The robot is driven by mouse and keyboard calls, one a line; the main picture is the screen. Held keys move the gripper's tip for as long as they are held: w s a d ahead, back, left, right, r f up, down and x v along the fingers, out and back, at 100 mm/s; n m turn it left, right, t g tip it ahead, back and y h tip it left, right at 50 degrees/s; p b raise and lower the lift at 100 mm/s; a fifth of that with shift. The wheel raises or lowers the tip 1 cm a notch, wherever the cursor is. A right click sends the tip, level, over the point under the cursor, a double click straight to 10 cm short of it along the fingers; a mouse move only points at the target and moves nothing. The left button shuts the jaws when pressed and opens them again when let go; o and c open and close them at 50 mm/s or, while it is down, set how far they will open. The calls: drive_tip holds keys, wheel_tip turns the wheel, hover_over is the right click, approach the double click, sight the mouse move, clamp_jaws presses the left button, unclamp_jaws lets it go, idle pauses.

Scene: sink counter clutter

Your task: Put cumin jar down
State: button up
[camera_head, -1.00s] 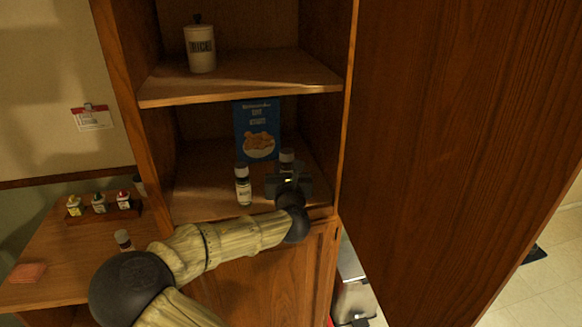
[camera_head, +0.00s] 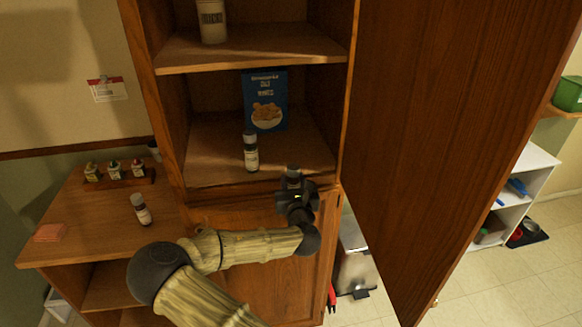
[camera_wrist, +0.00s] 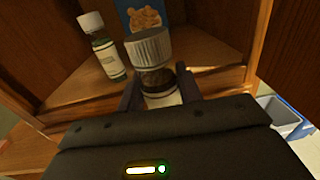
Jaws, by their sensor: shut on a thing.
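My gripper (camera_head: 294,184) is just in front of the cabinet's lower shelf, at its right side. It is shut on a jar with a grey ribbed cap, which I take to be the cumin jar; the jar (camera_wrist: 149,50) stands upright between the fingers in the wrist view. In the head view mostly the jar's cap (camera_head: 293,170) shows, and the gripper hides the rest. The label cannot be read. The lower shelf (camera_head: 220,165) is behind the jar.
Another jar (camera_head: 251,152) stands on the lower shelf, left of my gripper. A blue box (camera_head: 265,100) stands at the back. The open cabinet door (camera_head: 440,130) blocks the right. A jar (camera_head: 141,209) and a rack of small bottles (camera_head: 120,174) are on the left counter (camera_head: 90,222).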

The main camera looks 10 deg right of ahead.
drive_tip(key=s+d+f+n+y, duration=0.1)
drive_tip(key=s+f, duration=0.3)
drive_tip(key=f, duration=0.6)
drive_tip(key=shift+s+d, duration=0.25)
drive_tip(key=shift+s, duration=0.1)
drive_tip(key=shift+f, duration=0.1)
